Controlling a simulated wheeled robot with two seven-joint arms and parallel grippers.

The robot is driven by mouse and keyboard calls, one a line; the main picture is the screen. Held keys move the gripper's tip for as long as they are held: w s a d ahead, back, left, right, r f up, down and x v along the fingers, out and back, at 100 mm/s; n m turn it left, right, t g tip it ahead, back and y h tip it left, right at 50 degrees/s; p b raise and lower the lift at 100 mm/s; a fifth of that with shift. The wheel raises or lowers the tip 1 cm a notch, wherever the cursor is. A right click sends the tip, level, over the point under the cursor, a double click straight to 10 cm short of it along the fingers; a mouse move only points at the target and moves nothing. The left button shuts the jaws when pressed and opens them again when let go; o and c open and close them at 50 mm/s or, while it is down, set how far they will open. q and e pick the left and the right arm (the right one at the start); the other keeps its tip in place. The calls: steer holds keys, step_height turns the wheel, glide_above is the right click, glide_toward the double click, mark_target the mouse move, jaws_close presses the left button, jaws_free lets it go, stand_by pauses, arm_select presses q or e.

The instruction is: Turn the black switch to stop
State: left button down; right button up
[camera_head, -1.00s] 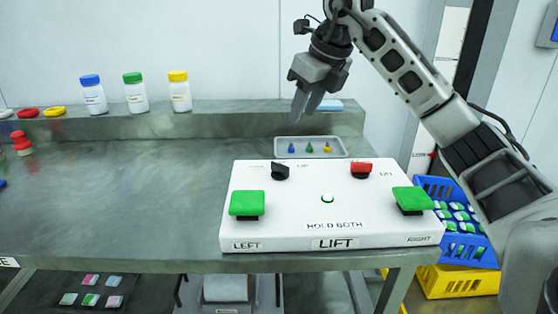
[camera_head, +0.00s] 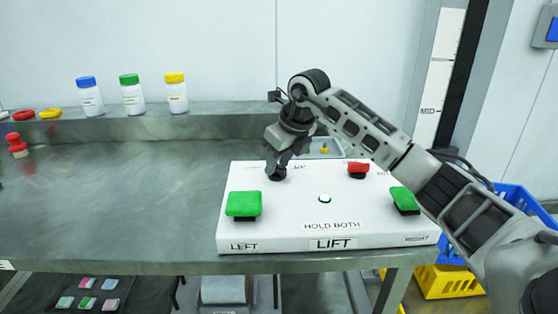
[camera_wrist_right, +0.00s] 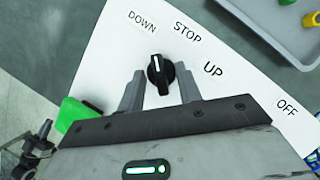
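The white control box (camera_head: 290,215) sits on the bench with the black switch (camera_head: 277,175) at its back left. In the right wrist view the black switch (camera_wrist_right: 159,74) has a white mark pointing roughly at the DOWN label (camera_wrist_right: 142,22), left of the STOP label (camera_wrist_right: 187,33). The UP label (camera_wrist_right: 213,69) is to its right. My right gripper (camera_wrist_right: 161,80) is open, one finger on each side of the switch, with a small gap showing on both sides. In the head view my right gripper (camera_head: 276,165) partly covers the switch and labels.
A red switch (camera_head: 358,169) stands at the box's back right. Green buttons sit at left (camera_head: 243,204) and right (camera_head: 403,199), the right one partly behind my arm. A grey tray (camera_wrist_right: 265,25) lies behind the box. Capped bottles (camera_head: 131,95) stand on the back ledge.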

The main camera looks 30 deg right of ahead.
jaws_close()
arm_select(q)
steer(key=shift+f, duration=0.15)
arm_select(e)
steer(key=shift+m, duration=0.3)
steer(key=shift+a+r+m+p, duration=0.1)
steer(key=shift+m+p, duration=0.2)
steer(key=shift+m+h, duration=0.5)
steer(key=shift+m, duration=0.2)
steer(key=m+h, duration=0.1)
steer(key=m, duration=0.1)
steer(key=m+h+p, duration=0.1)
steer(key=m, duration=0.2)
steer(key=shift+w+a, duration=0.1)
steer(key=shift+a, duration=0.05)
arm_select(q)
steer(key=shift+a+r, duration=0.15)
steer(key=shift+r, duration=0.15)
arm_select(e)
steer(key=shift+m, duration=0.5)
